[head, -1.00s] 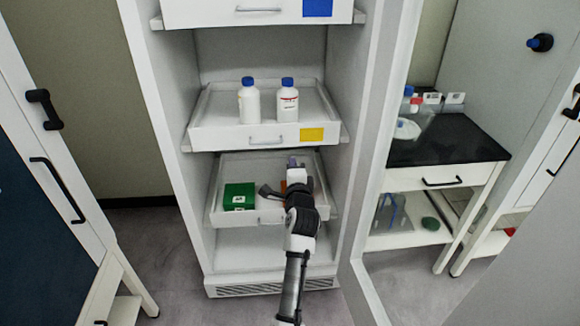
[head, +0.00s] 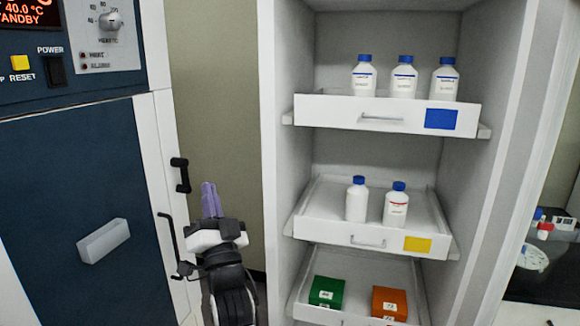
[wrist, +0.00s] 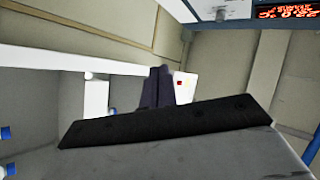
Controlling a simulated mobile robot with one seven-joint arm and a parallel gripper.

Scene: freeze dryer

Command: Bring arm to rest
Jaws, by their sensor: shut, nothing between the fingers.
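My gripper (head: 211,200) stands upright in the head view, between the blue-fronted freeze dryer on the left and the open shelf cabinet on the right. Its purple fingers are together, point up, and hold nothing. In the wrist view the fingers (wrist: 156,87) show dark, close together, beyond a black bar. My arm below it runs out of the bottom of the head view. The gripper looks apart from both the dryer and the cabinet, though its exact depth is hard to tell.
The freeze dryer (head: 70,200) has black handles near my gripper. The cabinet's drawers hold white bottles on the blue-tagged (head: 335,110) and yellow-tagged (head: 325,228) levels. A green box (head: 326,291) and an orange box (head: 389,303) sit in the lowest visible drawer. A black-topped bench (head: 545,290) stands right.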

